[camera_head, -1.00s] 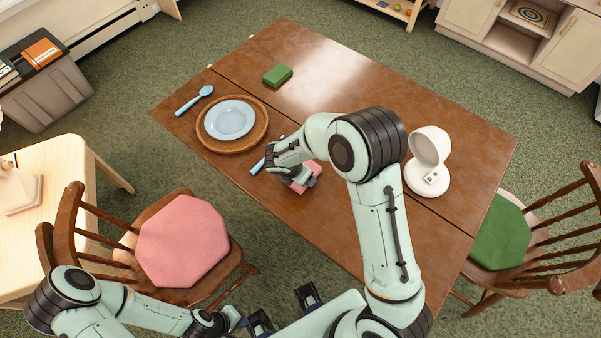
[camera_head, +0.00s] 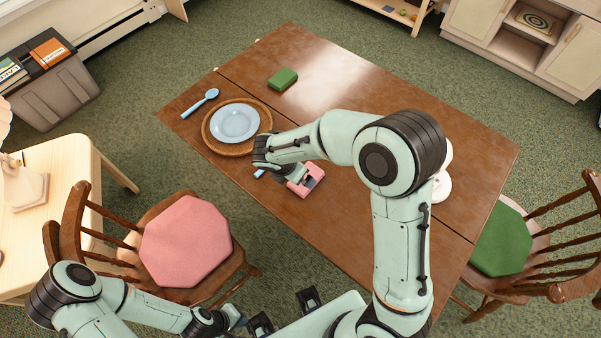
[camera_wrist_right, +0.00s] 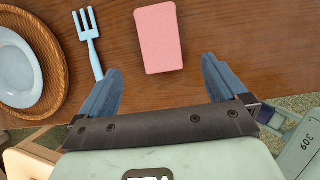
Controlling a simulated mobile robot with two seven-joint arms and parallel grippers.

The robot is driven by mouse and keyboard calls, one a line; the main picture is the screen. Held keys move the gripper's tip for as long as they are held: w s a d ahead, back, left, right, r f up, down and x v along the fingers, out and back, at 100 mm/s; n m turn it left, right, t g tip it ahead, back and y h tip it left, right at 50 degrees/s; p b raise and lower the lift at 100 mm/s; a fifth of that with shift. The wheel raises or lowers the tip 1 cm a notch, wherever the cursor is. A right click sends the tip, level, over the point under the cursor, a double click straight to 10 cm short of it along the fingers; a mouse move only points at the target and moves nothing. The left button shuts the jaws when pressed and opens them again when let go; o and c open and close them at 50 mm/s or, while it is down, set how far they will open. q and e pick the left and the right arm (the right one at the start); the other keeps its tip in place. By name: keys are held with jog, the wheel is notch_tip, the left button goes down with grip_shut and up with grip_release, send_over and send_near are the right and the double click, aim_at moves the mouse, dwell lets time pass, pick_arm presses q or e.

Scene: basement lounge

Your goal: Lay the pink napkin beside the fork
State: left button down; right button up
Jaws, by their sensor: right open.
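The pink napkin (camera_head: 298,187) lies flat on the brown table, partly covered by my right gripper in the head view. In the right wrist view the napkin (camera_wrist_right: 158,40) shows whole, beyond the fingertips and apart from them. The light blue fork (camera_wrist_right: 91,42) lies to its left with a narrow strip of bare wood between. In the head view only a bit of the fork (camera_head: 259,173) shows past my gripper. My right gripper (camera_wrist_right: 162,75) is open and empty above the table's near edge. My left gripper (camera_head: 235,317) is low at the front, away from the table; its jaws are unclear.
A blue plate (camera_head: 236,123) sits on a round woven mat (camera_head: 207,135), with a blue spoon (camera_head: 200,103) beyond it. A white object (camera_head: 442,187) at the right is partly hidden by my arm. Chairs stand at the near and right sides.

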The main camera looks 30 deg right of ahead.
jog(key=v, duration=0.2)
jog(key=shift+a+r, duration=0.1)
jog(key=shift+r, duration=0.2)
jog(key=shift+s, duration=0.1)
dwell(0.3)
